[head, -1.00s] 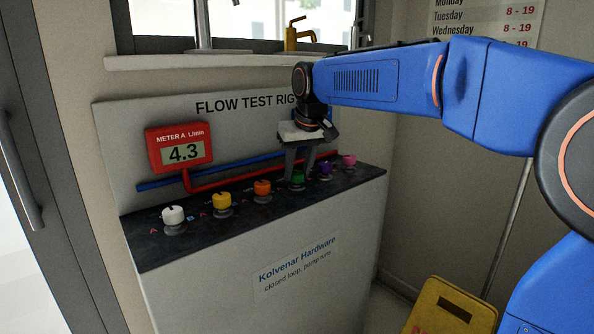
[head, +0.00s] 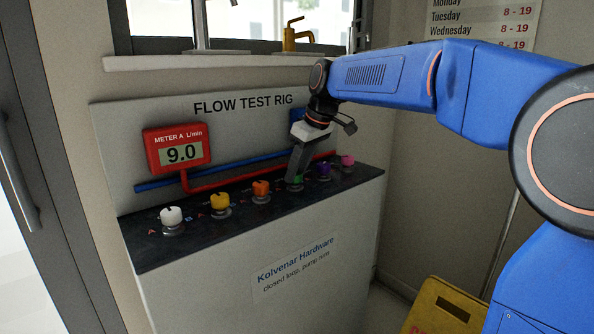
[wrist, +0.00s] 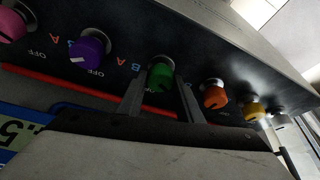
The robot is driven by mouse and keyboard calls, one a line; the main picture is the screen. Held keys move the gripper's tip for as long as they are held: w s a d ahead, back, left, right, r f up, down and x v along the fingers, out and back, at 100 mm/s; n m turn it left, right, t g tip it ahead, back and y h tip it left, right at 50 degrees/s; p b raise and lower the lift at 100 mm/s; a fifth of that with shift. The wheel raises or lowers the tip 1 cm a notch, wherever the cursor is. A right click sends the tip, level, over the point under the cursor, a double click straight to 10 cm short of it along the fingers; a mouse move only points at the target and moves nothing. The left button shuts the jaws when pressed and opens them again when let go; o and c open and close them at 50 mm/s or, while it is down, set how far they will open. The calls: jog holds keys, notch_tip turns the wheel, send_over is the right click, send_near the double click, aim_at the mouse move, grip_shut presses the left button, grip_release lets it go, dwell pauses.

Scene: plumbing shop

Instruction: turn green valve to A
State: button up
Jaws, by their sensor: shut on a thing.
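The green valve (head: 295,181) is a round knob on the dark top of the flow test rig, between the orange and purple knobs. My gripper (head: 296,174) reaches down onto it and is shut on it. In the wrist view the green valve (wrist: 160,76) sits between the two fingers of my gripper (wrist: 160,90). A dark mark shows on its lower edge, but the letter it points to is hidden by the gripper. The red meter A (head: 178,149) reads 9.0.
The white (head: 171,215), yellow (head: 220,202) and orange (head: 261,189) knobs stand to the left. The purple (head: 323,170) and pink (head: 347,162) knobs stand close on the right. Red and blue pipes run behind the row. A yellow floor sign (head: 448,306) stands at lower right.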

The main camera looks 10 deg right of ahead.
dwell(0.3)
jog(key=o, duration=1)
jog(key=shift+o, duration=0.2)
jog(key=v, duration=1.7)
jog(key=shift+s+d+r, duration=0.1)
jog(key=shift+s+d, duration=0.05)
jog(key=shift+s, duration=0.05)
